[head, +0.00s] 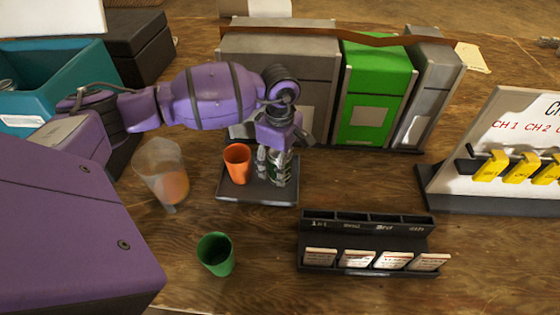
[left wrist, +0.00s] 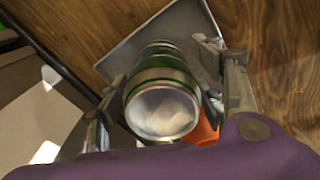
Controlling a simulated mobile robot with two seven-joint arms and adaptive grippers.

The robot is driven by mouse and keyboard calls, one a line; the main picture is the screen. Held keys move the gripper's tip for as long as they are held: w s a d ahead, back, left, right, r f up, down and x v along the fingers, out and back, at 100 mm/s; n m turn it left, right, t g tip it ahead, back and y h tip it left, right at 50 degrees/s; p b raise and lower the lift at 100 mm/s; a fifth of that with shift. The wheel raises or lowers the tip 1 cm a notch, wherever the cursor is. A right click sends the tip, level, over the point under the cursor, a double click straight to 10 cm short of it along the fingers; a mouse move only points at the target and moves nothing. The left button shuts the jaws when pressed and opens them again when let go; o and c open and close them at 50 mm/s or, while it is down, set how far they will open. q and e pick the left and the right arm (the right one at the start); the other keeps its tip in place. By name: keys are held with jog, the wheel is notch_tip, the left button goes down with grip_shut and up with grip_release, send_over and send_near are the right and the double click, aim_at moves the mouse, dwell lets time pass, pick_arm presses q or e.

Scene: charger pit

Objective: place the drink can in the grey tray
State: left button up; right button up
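The green and silver drink can (head: 280,170) is upright over the right part of the grey tray (head: 250,195). I cannot tell whether its base touches the tray. My left gripper (head: 275,158) reaches down from above with its fingers on both sides of the can, seemingly shut on it. In the left wrist view the can's silver end (left wrist: 162,112) faces the camera between the fingers, and the tray (left wrist: 190,25) lies beyond. An orange cup (head: 238,163) stands on the tray left of the can. My right gripper is not in view.
A clear cup (head: 160,165) with an orange lower part and a green cup (head: 215,253) stand left of and in front of the tray. A black card rack (head: 367,225) is at front right. Grey and green boxes (head: 374,90) stand behind; yellow plugs (head: 520,168) are at right.

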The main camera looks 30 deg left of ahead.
pick_arm(q)
notch_tip(320, 180, up, 12)
jog(key=shift+r, duration=0.25)
dwell(0.5)
